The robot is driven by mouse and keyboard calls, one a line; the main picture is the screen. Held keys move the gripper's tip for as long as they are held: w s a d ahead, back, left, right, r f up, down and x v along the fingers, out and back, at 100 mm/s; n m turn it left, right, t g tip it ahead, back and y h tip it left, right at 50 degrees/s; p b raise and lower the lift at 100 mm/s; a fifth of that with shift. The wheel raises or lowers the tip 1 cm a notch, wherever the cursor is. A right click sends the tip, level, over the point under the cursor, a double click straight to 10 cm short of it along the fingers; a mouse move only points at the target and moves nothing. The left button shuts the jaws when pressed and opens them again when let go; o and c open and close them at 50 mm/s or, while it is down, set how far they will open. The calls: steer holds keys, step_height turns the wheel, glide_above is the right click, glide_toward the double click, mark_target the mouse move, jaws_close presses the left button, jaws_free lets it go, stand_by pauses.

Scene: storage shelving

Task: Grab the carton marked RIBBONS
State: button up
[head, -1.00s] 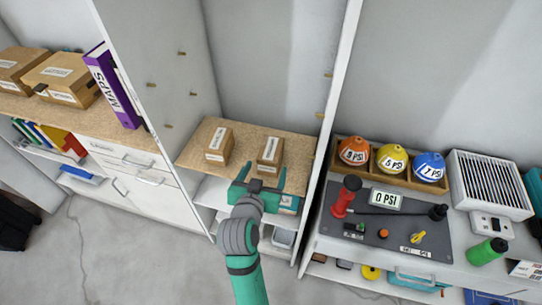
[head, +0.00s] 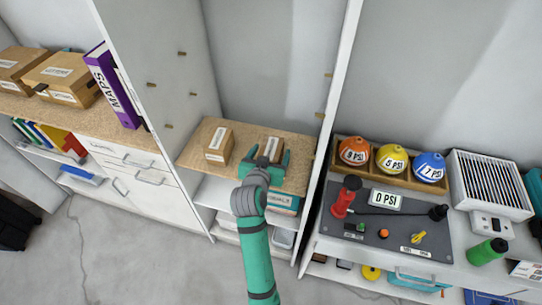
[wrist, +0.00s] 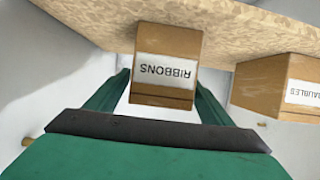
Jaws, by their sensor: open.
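The RIBBONS carton (head: 270,147) is a small brown box standing on the chipboard shelf, the right one of two in the head view. In the wrist view the RIBBONS carton (wrist: 168,52) appears upside down, with its white label facing my gripper. My gripper (head: 265,161) is open, with one green finger on each side of the carton. In the wrist view the carton shows between the fingers; whether they touch it cannot be told. My gripper hides the carton's lower front in the head view.
A second carton (head: 218,145), whose label reads AUBLES in part (wrist: 285,85), stands to the left on the chipboard shelf (head: 243,143). A teal-and-white box (head: 285,202) sits on the shelf below. Upright cabinet panels (head: 335,100) bound the bay.

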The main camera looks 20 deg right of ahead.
steer(key=shift+w+d+f, duration=0.1)
steer(key=shift+w+d, duration=0.05)
steer(key=shift+w, duration=0.05)
steer(key=c, duration=1.2)
